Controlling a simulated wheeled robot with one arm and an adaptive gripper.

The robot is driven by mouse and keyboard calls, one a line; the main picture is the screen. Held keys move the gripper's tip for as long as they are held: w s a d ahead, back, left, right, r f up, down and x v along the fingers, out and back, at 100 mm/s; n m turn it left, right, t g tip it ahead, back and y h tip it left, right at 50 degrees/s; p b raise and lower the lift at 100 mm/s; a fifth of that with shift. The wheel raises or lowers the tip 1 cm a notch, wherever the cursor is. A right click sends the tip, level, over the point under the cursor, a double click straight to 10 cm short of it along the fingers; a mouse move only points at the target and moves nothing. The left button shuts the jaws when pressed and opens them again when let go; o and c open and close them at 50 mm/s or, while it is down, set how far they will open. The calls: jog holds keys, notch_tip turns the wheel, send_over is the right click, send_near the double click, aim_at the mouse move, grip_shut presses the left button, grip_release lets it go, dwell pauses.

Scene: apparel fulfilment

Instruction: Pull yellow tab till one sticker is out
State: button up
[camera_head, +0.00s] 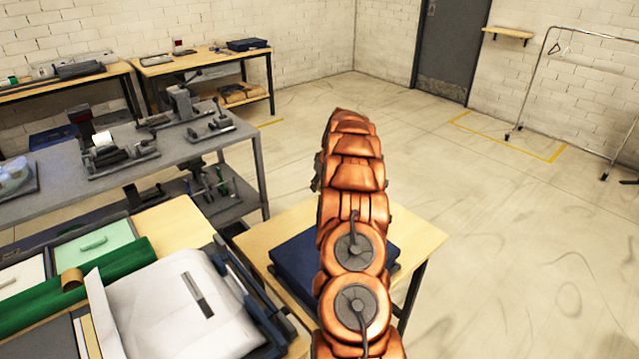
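I cannot make out a yellow tab or a single sticker in this view. A small dispenser-like device (122,157) with a white roll (103,139) stands on the grey metal bench (60,180) at the left; whether it holds the stickers is too small to tell. My orange arm rises through the middle of the view, well to the right of that device. My gripper is not visible; the arm's far end curves away and hides whatever is behind it.
Other tools (182,100) share the grey bench. In front are a green roll (75,285), a white package (165,305) and a pale green panel (95,243). A dark blue case (295,262) lies on a wooden table (415,240) behind my arm. The floor at right is clear, with a garment rack (525,90).

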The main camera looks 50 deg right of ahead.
jog(key=shift+c, duration=0.3)
grip_shut()
dwell(0.3)
